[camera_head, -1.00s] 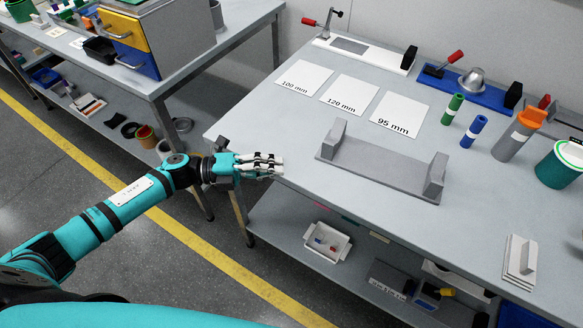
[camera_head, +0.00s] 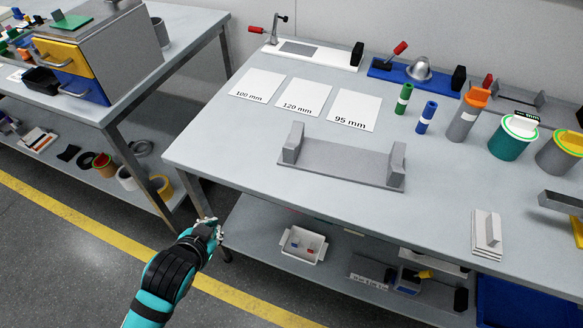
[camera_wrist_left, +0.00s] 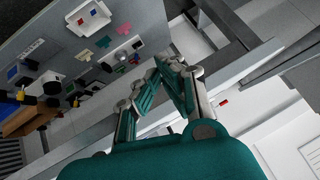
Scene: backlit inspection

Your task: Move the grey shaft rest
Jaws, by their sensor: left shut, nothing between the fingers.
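The grey shaft rest (camera_head: 340,167) lies on the workbench near its front edge. It is a long flat base with an upright block at each end, and nothing lies across it. My left gripper (camera_head: 212,224) is in front of the bench's left front corner, to the left of the shaft rest and apart from it. In the left wrist view the fingers of my left gripper (camera_wrist_left: 167,72) come together at the tips with nothing between them. My right gripper is not in view.
Cards marked 100 mm (camera_head: 256,85), 120 mm (camera_head: 303,96) and 95 mm (camera_head: 352,110) lie behind the shaft rest. Green (camera_head: 404,98) and blue (camera_head: 427,117) cylinders and a grey bottle (camera_head: 464,122) stand to its right. A white tray (camera_head: 302,246) is on the lower shelf.

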